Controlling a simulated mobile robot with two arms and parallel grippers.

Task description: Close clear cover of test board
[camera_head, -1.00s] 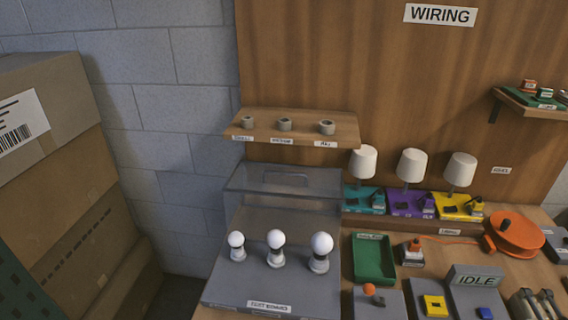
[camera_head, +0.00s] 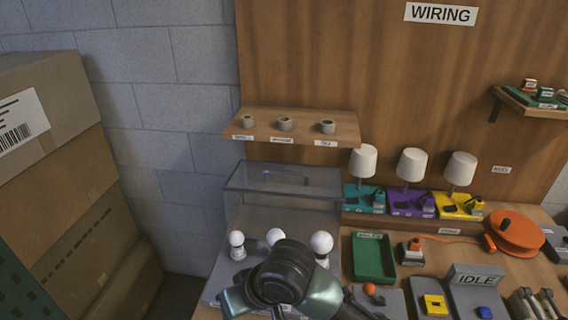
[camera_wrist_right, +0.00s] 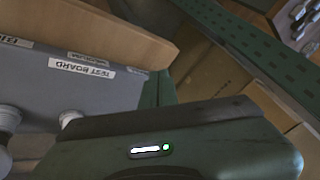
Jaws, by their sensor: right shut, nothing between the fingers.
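The test board (camera_head: 215,285) is a grey panel on the bench with three white bulbs (camera_head: 321,242) standing on it. Its clear cover (camera_head: 240,185) stands raised at the back of the board, behind the bulbs, with a handle (camera_head: 285,177) near its top. The bulbs are uncovered. My right arm reaches over the front of the board and hides part of it and its label. My right gripper's housing (camera_wrist_right: 200,145) fills the lower right wrist view; it is shut and empty, and its fingertips are hard to make out. The board's label (camera_wrist_right: 82,67) shows there upside down. My left gripper is out of view.
A wooden shelf (camera_head: 300,124) with several small rings hangs above the cover. Lamps (camera_head: 412,165) on coloured bases, a green tray (camera_head: 374,258) and an orange reel (camera_head: 515,232) stand to the right. Cardboard boxes (camera_head: 60,170) are stacked at the left.

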